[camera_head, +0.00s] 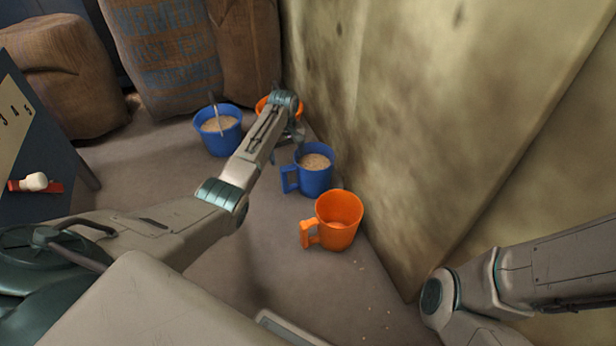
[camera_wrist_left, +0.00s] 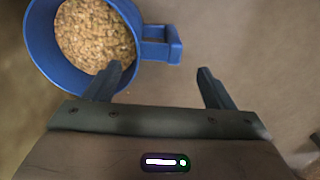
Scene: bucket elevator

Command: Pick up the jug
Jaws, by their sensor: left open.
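A blue jug (camera_head: 318,183) full of grain stands on the floor by the wall, its handle toward the left. In the left wrist view the blue jug (camera_wrist_left: 40,45) is at upper left, and its handle (camera_wrist_left: 160,45) lies just ahead of the gap between the fingers. My left gripper (camera_wrist_left: 160,70) is open and empty; one finger overlaps the jug's near rim in the picture. In the head view it hangs beside and above the jug, mostly hidden by my wrist. An orange jug (camera_head: 340,212) stands in front of the blue one. My right gripper is out of view.
A blue bucket (camera_head: 218,144) with grain and a scoop stands behind, and an orange container (camera_head: 264,103) is partly hidden behind my left arm. A stained wall (camera_head: 400,130) rises close on the right. Sacks (camera_head: 160,50) stand at the back. Bare floor lies left of the jugs.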

